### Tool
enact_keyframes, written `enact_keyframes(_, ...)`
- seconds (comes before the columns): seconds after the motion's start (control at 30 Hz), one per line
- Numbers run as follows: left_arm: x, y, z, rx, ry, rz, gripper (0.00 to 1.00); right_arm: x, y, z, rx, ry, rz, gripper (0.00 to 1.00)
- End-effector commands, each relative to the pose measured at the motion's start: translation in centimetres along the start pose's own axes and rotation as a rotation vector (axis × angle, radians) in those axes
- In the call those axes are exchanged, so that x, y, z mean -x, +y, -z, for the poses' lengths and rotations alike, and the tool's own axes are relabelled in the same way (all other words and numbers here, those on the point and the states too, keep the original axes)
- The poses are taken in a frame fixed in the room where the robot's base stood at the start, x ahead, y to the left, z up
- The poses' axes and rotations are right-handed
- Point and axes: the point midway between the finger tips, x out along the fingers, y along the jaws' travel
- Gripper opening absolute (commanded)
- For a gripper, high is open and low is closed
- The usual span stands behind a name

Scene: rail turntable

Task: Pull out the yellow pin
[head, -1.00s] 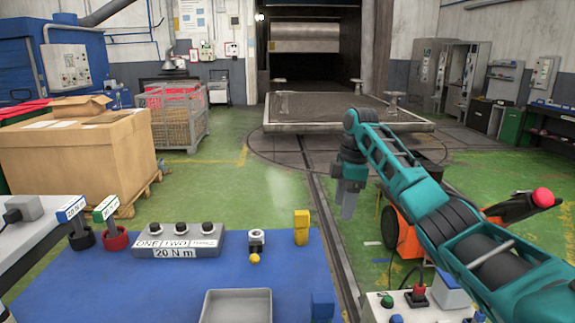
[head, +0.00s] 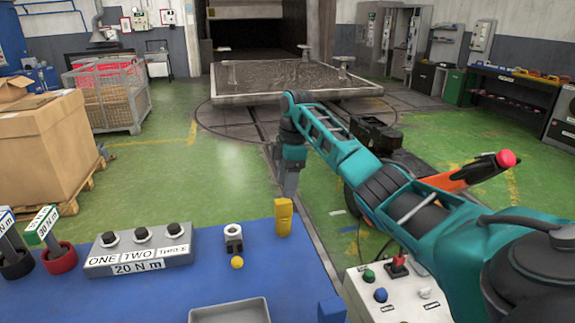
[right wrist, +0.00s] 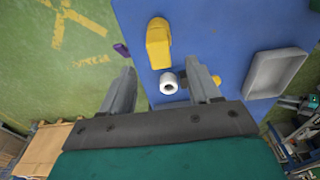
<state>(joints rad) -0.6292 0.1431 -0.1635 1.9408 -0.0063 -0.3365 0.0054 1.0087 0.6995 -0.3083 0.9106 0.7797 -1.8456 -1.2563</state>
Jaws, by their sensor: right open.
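A small yellow ball (head: 237,263), which looks like the head of the yellow pin, sits at the near side of a small black fixture with a white ring (head: 233,238) on the blue table. Any shaft is hidden. In the right wrist view the yellow ball (right wrist: 216,80) shows partly beside the right-hand finger, and the white ring (right wrist: 168,84) shows between the fingers. My right gripper (head: 288,188) is open and empty, above the table's far edge behind a yellow block (head: 283,217). It also shows in the right wrist view (right wrist: 163,80). My left gripper is not in view.
The blue table (head: 190,285) also holds a grey box with three black knobs (head: 140,250), a grey tray (head: 230,312) and a blue block (head: 331,311). Red and black cups stand at left. A control box (head: 395,295) stands right, beneath my right arm.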

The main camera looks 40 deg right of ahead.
Motion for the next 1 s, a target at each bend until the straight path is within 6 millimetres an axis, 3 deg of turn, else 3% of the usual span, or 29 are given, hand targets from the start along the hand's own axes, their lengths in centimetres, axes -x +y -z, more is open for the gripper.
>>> enact_keyframes(0.2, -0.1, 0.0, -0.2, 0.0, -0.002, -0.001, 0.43, -4.3, -0.1, 0.0, 0.001, 0.0, 0.003, 0.62)
enact_keyframes(0.4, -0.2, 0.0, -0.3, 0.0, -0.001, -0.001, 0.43, -6.7, 0.0, 0.0, -0.001, 0.0, 0.001, 0.62)
enact_keyframes(0.83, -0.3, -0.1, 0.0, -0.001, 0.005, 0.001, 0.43, -7.5, 0.0, 0.0, 0.0, 0.0, -0.001, 0.62)
enact_keyframes(1.0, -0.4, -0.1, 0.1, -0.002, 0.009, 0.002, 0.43, -7.5, 0.0, 0.0, 0.0, 0.0, -0.001, 0.45)
